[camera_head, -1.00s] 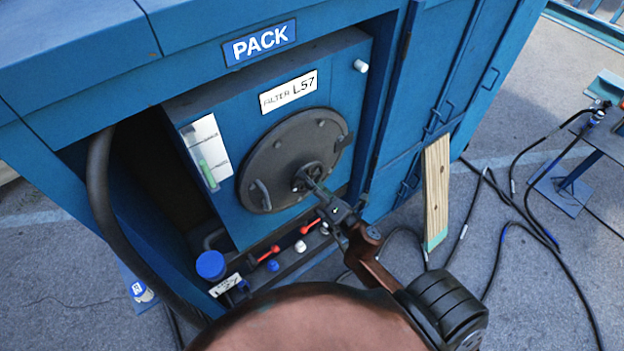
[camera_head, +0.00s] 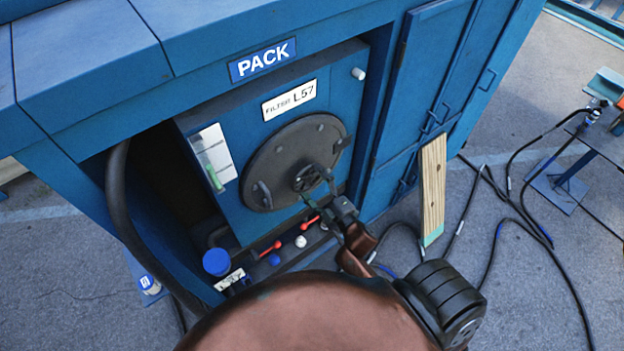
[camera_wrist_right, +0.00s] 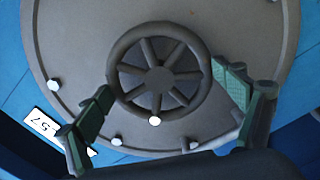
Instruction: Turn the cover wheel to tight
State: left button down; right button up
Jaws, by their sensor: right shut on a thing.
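The round grey filter cover (camera_head: 275,158) is on the front of the blue filter box. The small dark cover wheel (camera_head: 308,178) sits at its middle. In the right wrist view the spoked wheel (camera_wrist_right: 158,72) faces me. My right gripper (camera_head: 319,186) is at the wheel, with its two green-padded fingers on opposite sides of the rim. It is shut on the wheel. Both fingers also show in the right wrist view (camera_wrist_right: 164,88). No tight marking on the wheel can be read. My left gripper is not in view.
A white label plate with a green part (camera_head: 212,155) is left of the cover. Red-handled valves (camera_head: 268,248) and a blue cap (camera_head: 216,262) are below. A thick black hose (camera_head: 117,195) hangs at left. A wooden plank (camera_head: 433,185) leans on the right, near cables on the ground.

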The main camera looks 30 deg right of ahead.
jog(key=m+p, duration=0.1)
jog(key=m, duration=0.1)
jog(key=m+p, duration=0.2)
jog(key=m, duration=0.1)
jog(key=shift+a+f+m+p, duration=0.1)
jog(key=shift+a+m+p, duration=0.15)
jog(key=shift+m+p, duration=1)
jog(key=shift+m, duration=0.65)
jog(key=o, duration=0.8)
jog(key=shift+a, duration=0.1)
jog(key=shift+c, duration=0.2)
jog(key=shift+o, duration=1.2)
jog(key=shift+w, duration=0.25)
jog(key=shift+s, duration=0.1)
